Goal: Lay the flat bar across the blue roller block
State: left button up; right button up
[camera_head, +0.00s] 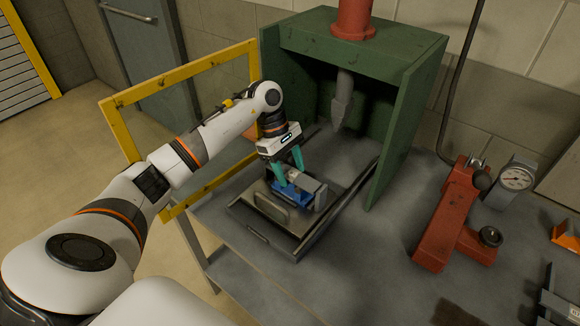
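My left gripper (291,176) reaches in from the left, with two teal fingers pointing down and spread apart. I see nothing clearly held between them. The fingers are just above and behind the blue roller block (290,198), which sits on a dark metal tray-like fixture (258,228) in front of the green press housing. A grey metal block (312,190) stands close against the blue block on its right and partly hides it. I cannot pick out the flat bar with certainty; a long dark strip (345,212) runs along the fixture's right side. My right gripper is not in view.
The green housing (395,135) has walls on both sides and a grey ram (343,100) hanging inside. A yellow-framed clear panel (122,140) stands at the left. A red tool (446,215) and a dial gauge (515,178) are at the right. The front middle bench is clear.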

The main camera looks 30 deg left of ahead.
pick_arm(q)
jog(key=shift+r, duration=0.2)
jog(key=shift+s+r+p, duration=0.1)
jog(key=shift+r+p, duration=0.4)
jog(key=shift+p, duration=0.05)
jog(key=p+v, duration=0.2)
jog(key=v, duration=0.4)
jog(key=shift+r, duration=0.35)
jog(key=shift+a+r+p, duration=0.3)
jog(key=shift+r, duration=0.2)
